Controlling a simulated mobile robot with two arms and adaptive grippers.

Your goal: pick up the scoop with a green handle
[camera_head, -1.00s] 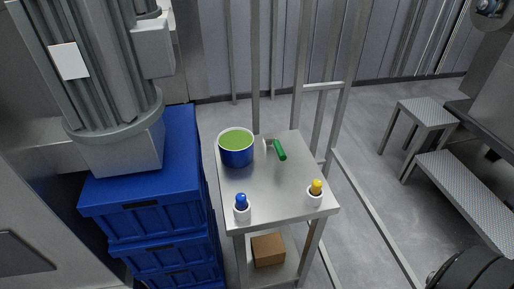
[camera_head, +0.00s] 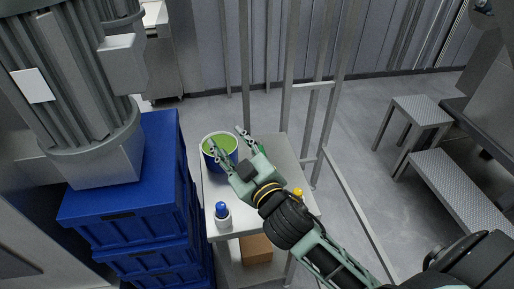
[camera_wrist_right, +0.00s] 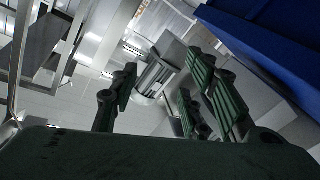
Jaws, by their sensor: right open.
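The scoop's green handle (camera_head: 262,147) shows only as a small green patch on the metal table; my right gripper and arm hide most of the scoop. My right gripper (camera_head: 227,139) is open, with its fingers spread over the table beside and partly in front of the blue pot with green contents (camera_head: 231,143). Nothing is visible between the fingers. In the right wrist view the open fingers (camera_wrist_right: 160,75) also show, with no scoop in sight. My left gripper is not in view.
The small metal table (camera_head: 243,217) also bears a white cup with a blue top (camera_head: 222,214) and a yellow-topped one (camera_head: 298,192), partly behind my arm. Blue crates (camera_head: 120,205) stand stacked to the left. Metal posts rise behind the table.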

